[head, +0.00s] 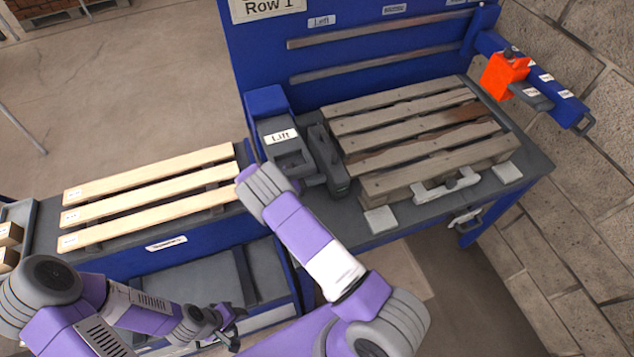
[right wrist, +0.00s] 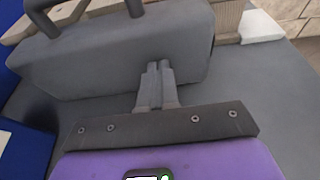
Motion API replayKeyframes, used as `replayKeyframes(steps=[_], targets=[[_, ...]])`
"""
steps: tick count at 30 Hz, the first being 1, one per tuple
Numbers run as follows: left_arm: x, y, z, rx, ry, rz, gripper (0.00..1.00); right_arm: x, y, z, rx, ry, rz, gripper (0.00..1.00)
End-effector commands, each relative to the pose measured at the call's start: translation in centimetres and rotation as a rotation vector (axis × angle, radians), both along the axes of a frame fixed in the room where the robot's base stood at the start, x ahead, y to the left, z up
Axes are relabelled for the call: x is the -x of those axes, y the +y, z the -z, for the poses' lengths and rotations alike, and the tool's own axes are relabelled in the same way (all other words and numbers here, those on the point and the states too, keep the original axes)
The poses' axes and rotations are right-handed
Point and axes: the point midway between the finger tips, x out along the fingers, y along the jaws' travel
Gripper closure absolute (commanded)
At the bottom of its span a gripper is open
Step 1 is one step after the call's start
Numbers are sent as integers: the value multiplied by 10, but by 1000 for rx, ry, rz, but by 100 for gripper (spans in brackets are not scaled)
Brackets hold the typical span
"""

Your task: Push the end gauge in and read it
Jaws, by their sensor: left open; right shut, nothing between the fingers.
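I take the grey block with a bar handle (head: 329,160) at the left end of the grey pallet to be the end gauge. Its long side fills the upper part of the right wrist view (right wrist: 110,55), and no reading shows on it. My right gripper (right wrist: 159,66) is shut and empty, its fingertips in front of the block's long side; I cannot tell whether they touch. In the head view my right wrist hides most of that gripper. My left gripper (head: 232,325) is open and empty, low in front of the bench.
The weathered pallet (head: 420,130) lies on the grey bench top right of the block. The Lift box (head: 282,137) stands left of it. Pale slats (head: 150,195) lie on the left. A blue rail with an orange block (head: 503,76) juts out at the right.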

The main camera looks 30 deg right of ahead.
Motion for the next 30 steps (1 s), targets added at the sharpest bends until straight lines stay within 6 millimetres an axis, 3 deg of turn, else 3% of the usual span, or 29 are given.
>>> replayKeyframes(steps=[10,14,21,30], targets=[[0,0,1,0,0,-1,57,1,-8,0,10,5,0,100],[0,0,3,0,0,-1,57,1,-3,1,10,5,2,100],[0,0,18,0,0,-1,57,-1,35,3,4,-1,10,100],[0,0,18,0,0,-1,57,-13,99,-21,2,-3,10,100]])
